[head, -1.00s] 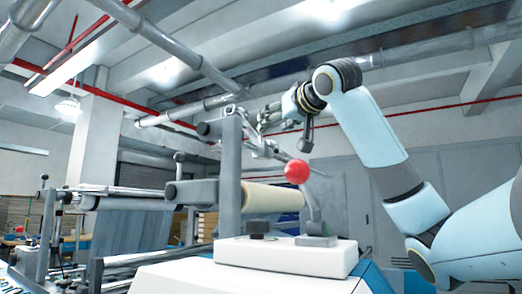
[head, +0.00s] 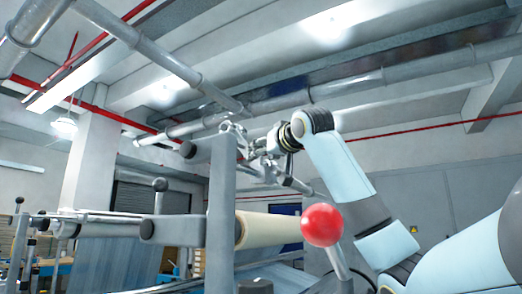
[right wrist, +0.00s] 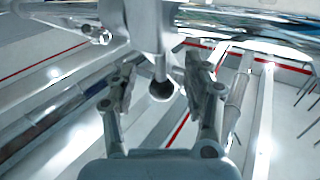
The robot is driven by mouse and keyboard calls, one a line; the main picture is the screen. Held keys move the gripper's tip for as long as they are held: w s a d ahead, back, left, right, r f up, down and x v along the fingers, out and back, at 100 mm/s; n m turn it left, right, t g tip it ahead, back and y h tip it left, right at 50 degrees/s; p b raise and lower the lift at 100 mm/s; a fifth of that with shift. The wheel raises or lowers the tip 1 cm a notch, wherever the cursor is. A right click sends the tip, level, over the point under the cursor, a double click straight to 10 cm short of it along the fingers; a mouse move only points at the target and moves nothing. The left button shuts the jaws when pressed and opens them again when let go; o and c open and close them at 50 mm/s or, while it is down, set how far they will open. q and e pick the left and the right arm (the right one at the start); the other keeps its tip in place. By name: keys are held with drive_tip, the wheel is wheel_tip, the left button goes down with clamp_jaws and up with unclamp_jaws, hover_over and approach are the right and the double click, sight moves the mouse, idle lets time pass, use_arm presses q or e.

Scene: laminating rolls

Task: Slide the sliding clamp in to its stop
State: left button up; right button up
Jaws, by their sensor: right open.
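In the right wrist view my right gripper (right wrist: 160,82) is open, its two fingers on either side of a dark ball knob (right wrist: 161,91). The knob is on a short stem below a light metal body (right wrist: 150,28), which looks like the sliding clamp. I cannot tell whether the fingers touch the knob. In the head view my right gripper (head: 250,157) is just right of the top of a grey post (head: 221,200), at a metal bar (head: 300,186). It hides most of the clamp there. My left gripper is not in view.
A red ball on a lever (head: 322,225) stands in front, below my right arm. A cream roll (head: 268,229) extends right from behind the post. A dark-ended arm (head: 165,229) sticks out left of the post. Ceiling pipes run overhead.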

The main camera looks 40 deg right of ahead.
drive_tip(key=shift+w+d, duration=0.15)
drive_tip(key=shift+w, duration=0.55)
clamp_jaws()
